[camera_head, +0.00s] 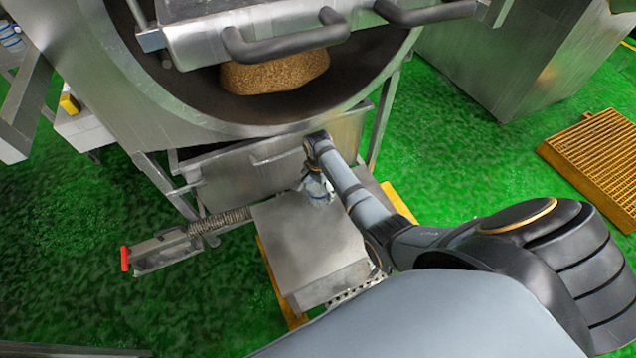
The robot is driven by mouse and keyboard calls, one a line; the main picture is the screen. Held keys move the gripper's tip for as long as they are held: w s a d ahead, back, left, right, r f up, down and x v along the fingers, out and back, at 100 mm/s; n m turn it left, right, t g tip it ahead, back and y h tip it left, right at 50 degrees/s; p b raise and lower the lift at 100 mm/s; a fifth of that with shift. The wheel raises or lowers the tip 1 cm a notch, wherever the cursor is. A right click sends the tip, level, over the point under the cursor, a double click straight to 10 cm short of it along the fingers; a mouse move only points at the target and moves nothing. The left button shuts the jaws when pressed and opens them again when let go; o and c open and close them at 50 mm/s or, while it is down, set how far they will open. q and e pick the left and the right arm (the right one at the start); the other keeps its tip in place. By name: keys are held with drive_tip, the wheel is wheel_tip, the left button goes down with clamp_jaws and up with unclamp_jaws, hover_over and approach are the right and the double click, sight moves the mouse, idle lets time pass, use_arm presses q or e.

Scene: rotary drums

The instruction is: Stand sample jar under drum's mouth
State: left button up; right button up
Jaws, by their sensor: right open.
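The drum (140,75) stands at the top of the head view, its wide mouth facing me with a tan grainy heap (275,73) inside. A small clear and bluish-white object, seemingly the sample jar (320,192), is on or just above the back edge of a grey metal box-like stand (305,245), below the drum's mouth. My right gripper (309,176) reaches down right beside the jar and is open. Its fingers are small and partly hidden, so I cannot tell whether they touch the jar. My left gripper is not in view.
A metal trough (245,172) sits under the drum's rim, behind the stand. A hatch with dark handles (290,42) hangs across the mouth's top. An orange grating (600,160) lies right on the open green floor.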

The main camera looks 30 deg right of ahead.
wheel_tip(320, 180, up, 12)
drive_tip(key=shift+f, duration=0.15)
idle(0.5)
